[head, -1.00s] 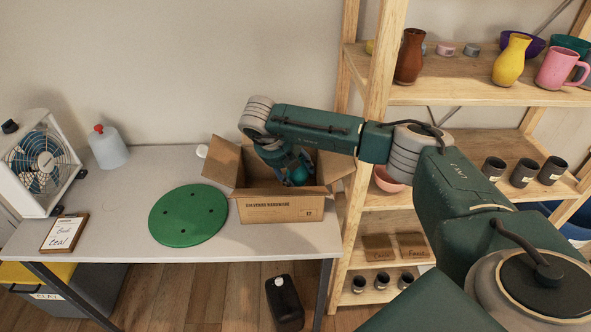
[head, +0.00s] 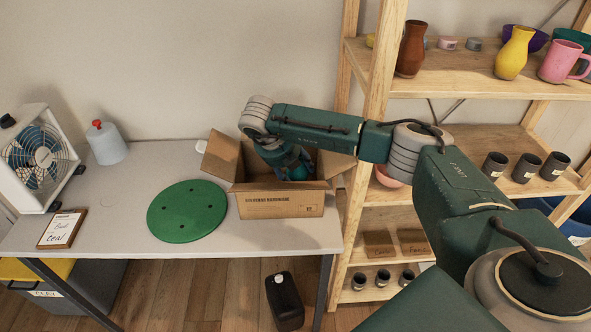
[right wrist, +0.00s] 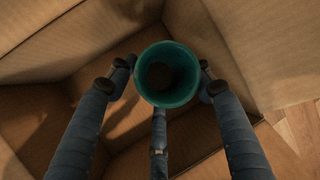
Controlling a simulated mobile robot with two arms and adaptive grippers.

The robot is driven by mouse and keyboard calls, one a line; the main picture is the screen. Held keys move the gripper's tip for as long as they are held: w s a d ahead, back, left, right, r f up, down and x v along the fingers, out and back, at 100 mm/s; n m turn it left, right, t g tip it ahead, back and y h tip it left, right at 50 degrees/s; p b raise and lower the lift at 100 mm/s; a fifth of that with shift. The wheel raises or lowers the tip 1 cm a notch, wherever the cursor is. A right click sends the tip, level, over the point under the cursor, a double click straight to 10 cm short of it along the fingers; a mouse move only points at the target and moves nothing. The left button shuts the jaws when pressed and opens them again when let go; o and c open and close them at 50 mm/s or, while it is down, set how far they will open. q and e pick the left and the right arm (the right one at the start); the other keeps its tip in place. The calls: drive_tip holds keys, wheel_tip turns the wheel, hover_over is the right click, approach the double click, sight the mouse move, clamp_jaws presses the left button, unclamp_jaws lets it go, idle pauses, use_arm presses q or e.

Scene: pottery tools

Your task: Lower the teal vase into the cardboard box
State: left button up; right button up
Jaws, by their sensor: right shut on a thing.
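The cardboard box (head: 272,204) stands open on the grey table, its flaps spread outward. My right gripper (head: 288,167) reaches down into the box opening. It is shut on the teal vase (head: 299,174), of which only a small part shows in the head view. In the right wrist view the vase's round mouth (right wrist: 168,74) faces the camera, with the fingers of my right gripper (right wrist: 162,88) around it and the box's inner walls (right wrist: 60,110) on the sides. Whether the vase's base touches the box floor is hidden. My left gripper is out of view.
A green round board (head: 187,211) lies left of the box. Wooden shelves (head: 455,95) with pots stand close on the right.

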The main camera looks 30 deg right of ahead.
sight(295, 180)
drive_tip(key=shift+f+b, duration=1.6)
drive_tip(key=shift+f, duration=0.45)
idle(0.6)
drive_tip(key=o, duration=1.4)
drive_tip(key=shift+r, duration=0.1)
wheel_tip(295, 180, up, 10)
